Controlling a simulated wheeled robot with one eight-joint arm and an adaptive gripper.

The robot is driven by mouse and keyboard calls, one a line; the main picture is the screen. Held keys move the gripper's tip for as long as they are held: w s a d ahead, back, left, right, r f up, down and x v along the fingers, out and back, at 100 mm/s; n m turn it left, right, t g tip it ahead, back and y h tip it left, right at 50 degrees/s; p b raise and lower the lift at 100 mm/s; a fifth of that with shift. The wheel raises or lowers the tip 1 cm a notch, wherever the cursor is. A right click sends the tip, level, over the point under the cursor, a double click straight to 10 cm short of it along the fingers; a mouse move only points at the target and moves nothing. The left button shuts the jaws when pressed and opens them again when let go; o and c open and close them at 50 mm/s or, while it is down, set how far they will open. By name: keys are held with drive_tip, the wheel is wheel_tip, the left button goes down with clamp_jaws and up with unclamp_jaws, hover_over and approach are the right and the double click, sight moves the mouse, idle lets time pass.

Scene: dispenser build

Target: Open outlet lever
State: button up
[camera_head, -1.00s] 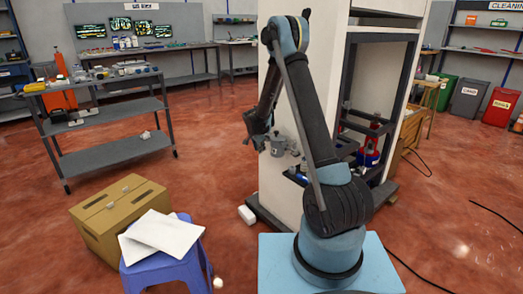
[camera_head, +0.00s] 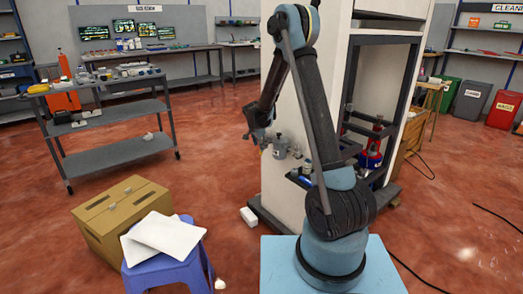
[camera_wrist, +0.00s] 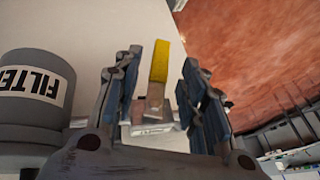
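The outlet lever has a yellow handle (camera_wrist: 160,62) and shows in the wrist view, between the fingers of my gripper (camera_wrist: 161,76). A metallic piece lies below the yellow part. The fingers are apart, one on each side of the lever, with visible gaps. I cannot tell the depth between fingertips and lever. In the head view my gripper (camera_head: 262,137) is beside the white cabinet (camera_head: 315,90), just left of a grey canister (camera_head: 280,147). The lever cannot be made out there.
A grey canister labelled FILTER (camera_wrist: 35,95) stands close left of my gripper in the wrist view. A small shelf with bottles (camera_head: 303,178) juts from the cabinet below. A cardboard box (camera_head: 120,215) and a blue stool (camera_head: 170,275) stand at front left.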

drive_tip(key=v, duration=0.6)
drive_tip(key=shift+r, duration=0.15)
